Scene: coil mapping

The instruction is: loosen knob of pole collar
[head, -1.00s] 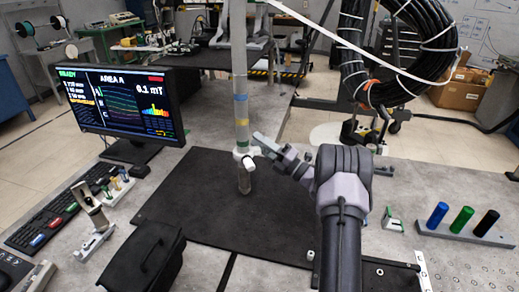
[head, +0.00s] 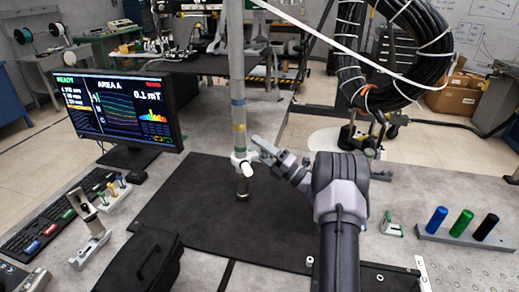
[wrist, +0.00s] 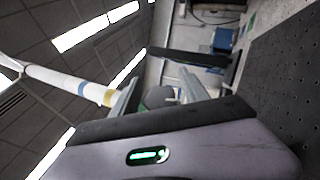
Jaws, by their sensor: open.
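The upright grey pole (head: 237,75), with blue and yellow bands, rises over the black mat. A white collar (head: 238,157) sits around it low down, and a small white knob (head: 247,169) projects from the collar toward the camera. My gripper (head: 258,146) comes from the right, its fingers pointing at the pole just above and right of the collar. Whether they touch it cannot be told. In the wrist view the fingers of my gripper (wrist: 158,90) are apart with nothing seen between them. The banded pole (wrist: 60,84) lies to their left there; collar and knob are not visible.
A monitor (head: 123,112) and keyboard (head: 62,211) stand at the left. A black bag (head: 140,264) lies front left. A rack with blue, green and black cylinders (head: 459,237) is at the right. A black cable coil (head: 395,55) hangs behind. The black mat (head: 185,205) is mostly clear.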

